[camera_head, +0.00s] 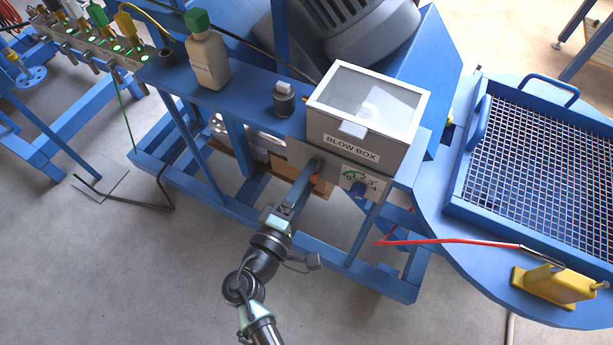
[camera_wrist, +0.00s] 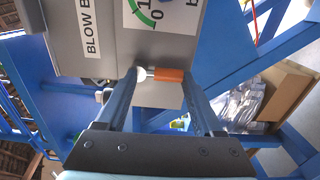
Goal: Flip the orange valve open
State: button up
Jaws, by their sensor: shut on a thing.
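The orange valve (camera_wrist: 169,75) sits on the grey front panel below the BLOW BOX label. In the wrist view its orange handle lies crosswise between my two fingertips, with a pale round end at its left. In the head view only a small orange patch of the valve (camera_head: 316,179) shows beside the fingers. My gripper (camera_wrist: 160,76) reaches up to the panel and is shut on the orange valve. In the head view my gripper (camera_head: 311,168) hides most of the valve.
The blow box (camera_head: 352,138) with a clear lid stands above the valve. A dial label (camera_head: 366,180) is right of it. Blue frame bars (camera_head: 365,232) flank the area. A cardboard box (camera_wrist: 285,95) and plastic-wrapped goods sit behind the frame. The floor in front is clear.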

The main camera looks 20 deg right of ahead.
jog(key=o, duration=1.4)
jog(key=b+v, duration=0.2)
jog(key=v, duration=1.1)
